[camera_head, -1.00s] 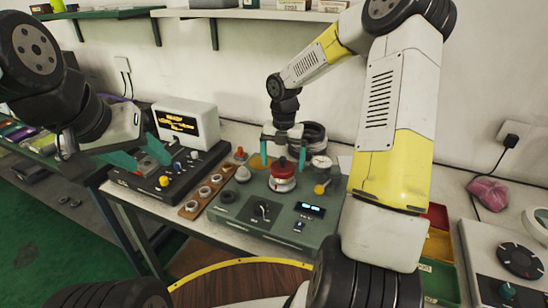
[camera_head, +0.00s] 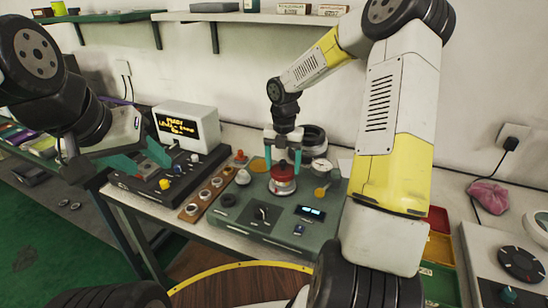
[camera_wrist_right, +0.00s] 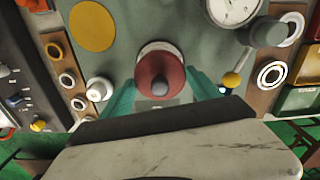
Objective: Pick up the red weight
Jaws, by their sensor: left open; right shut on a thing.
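The red weight (camera_head: 283,172) has a round red body with a dark knob on top. It sits upright over a pale silver round part on the green instrument panel (camera_head: 240,222). My right gripper (camera_head: 283,160) reaches down from above with its teal fingers on either side of the weight, shut on it. My left gripper (camera_head: 140,158) is open and empty at the left, in front of the black control box.
A black control box (camera_head: 150,190) and a small monitor (camera_head: 187,124) stand left of the panel. Coloured bins (camera_head: 437,245) are at right.

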